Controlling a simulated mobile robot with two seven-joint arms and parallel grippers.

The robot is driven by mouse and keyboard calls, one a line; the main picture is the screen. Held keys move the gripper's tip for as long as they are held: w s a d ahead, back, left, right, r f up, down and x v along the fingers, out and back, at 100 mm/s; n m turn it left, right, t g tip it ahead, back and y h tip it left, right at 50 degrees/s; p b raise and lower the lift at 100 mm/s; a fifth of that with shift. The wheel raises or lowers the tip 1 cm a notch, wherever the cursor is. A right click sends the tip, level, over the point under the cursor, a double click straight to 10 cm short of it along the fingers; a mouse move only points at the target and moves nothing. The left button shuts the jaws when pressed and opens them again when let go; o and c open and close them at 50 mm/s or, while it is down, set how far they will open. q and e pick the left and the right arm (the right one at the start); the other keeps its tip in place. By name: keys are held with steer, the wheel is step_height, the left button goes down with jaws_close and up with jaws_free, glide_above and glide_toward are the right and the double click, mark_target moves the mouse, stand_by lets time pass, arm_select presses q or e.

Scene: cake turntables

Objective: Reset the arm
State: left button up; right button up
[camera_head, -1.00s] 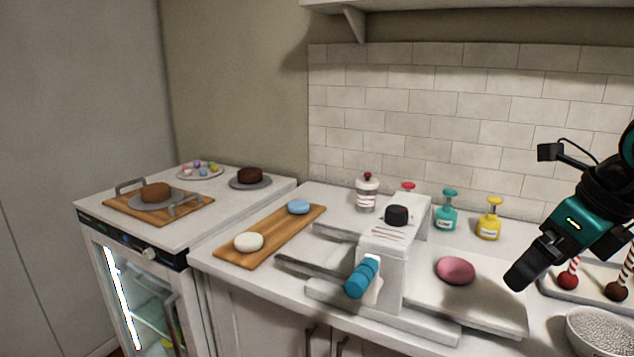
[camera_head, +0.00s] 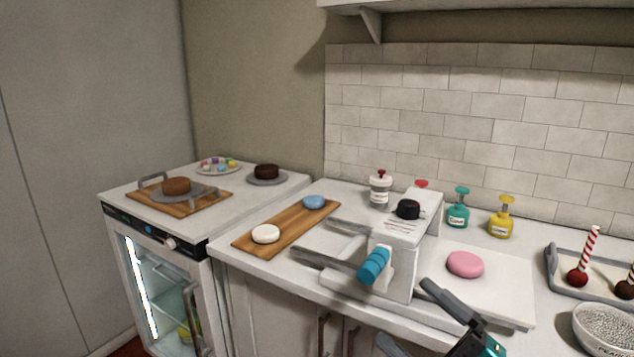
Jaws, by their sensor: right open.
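My right gripper (camera_head: 404,313) is at the bottom of the view, right of centre. Its two dark fingers are spread apart with nothing between them. It is in front of the white machine (camera_head: 398,240) with the teal handle (camera_head: 374,266), and below the pink disc (camera_head: 465,264) in the picture. Part of the hand is cut off by the lower edge. My left gripper is not in view.
A wooden board (camera_head: 275,241) holds a white and a blue disc. A tray (camera_head: 553,274) with striped sticks and a bowl of sprinkles (camera_head: 604,330) stand at right. Teal (camera_head: 458,212) and yellow (camera_head: 501,222) bottles stand behind. Cakes sit on the left cabinet (camera_head: 126,208).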

steer(key=s+d+f+m+t+h, duration=0.15)
steer(key=d+f+m+h, duration=0.25)
steer(key=f+m+h, duration=0.7)
steer(key=s+f+m+g+h, duration=0.1)
steer(key=s+f+m+g, duration=0.2)
steer(key=f, duration=0.6)
steer(key=s+f+m+g+h, duration=0.2)
steer(key=s+f+m+g, duration=0.1)
steer(key=s+f+m, duration=0.3)
step_height(320, 180, down, 3)
steer(key=s, duration=0.2)
steer(key=shift+s+d, duration=0.2)
steer(key=shift+s, duration=0.1)
steer(key=shift+r, duration=0.15)
